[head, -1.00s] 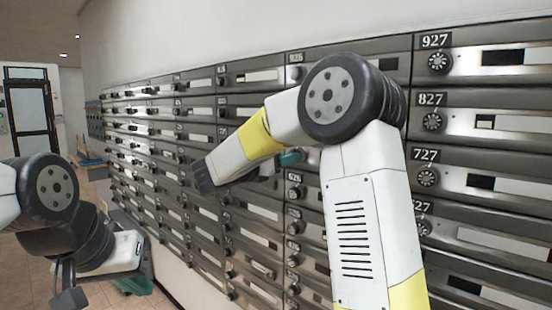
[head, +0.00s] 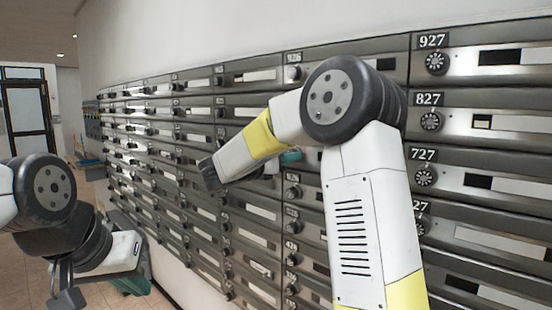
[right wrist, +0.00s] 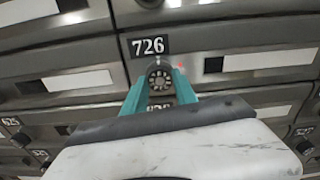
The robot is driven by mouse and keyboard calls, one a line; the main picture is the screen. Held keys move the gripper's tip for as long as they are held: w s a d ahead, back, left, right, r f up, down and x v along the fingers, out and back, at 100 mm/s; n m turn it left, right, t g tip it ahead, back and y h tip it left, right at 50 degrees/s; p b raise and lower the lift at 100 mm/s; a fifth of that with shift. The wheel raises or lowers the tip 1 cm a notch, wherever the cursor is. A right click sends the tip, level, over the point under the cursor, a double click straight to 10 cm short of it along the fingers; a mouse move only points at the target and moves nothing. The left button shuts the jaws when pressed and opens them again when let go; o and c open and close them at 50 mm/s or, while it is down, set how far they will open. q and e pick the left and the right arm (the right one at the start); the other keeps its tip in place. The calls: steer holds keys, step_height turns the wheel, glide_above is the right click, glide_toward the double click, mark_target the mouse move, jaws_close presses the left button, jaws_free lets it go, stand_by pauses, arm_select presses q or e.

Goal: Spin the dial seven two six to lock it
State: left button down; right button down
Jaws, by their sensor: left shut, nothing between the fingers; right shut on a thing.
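The mailbox labelled 726 shows in the right wrist view, with its number plate (right wrist: 148,46) just above its dial (right wrist: 160,77). The dial is round and dark with a silver centre. My right gripper (right wrist: 160,82) has its two teal fingers shut on this dial, one on each side. In the head view, my right arm covers box 726, and only a bit of the teal of my right gripper (head: 291,157) shows. My left gripper (head: 128,285) is low at the left in the head view, away from the mailboxes; its fingers are only partly visible.
The wall of grey metal mailboxes runs from right to far left. Dials 927 (head: 436,62), 827 (head: 431,121) and 727 (head: 425,176) are right of my right arm. A door (head: 29,115) stands far left. Open tiled floor (head: 25,270) lies at the lower left.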

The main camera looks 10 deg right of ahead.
steer(key=shift+m, duration=0.3)
steer(key=shift+f+m, duration=0.15)
steer(key=shift+m, duration=16.95)
steer(key=c, duration=1)
jaws_free()
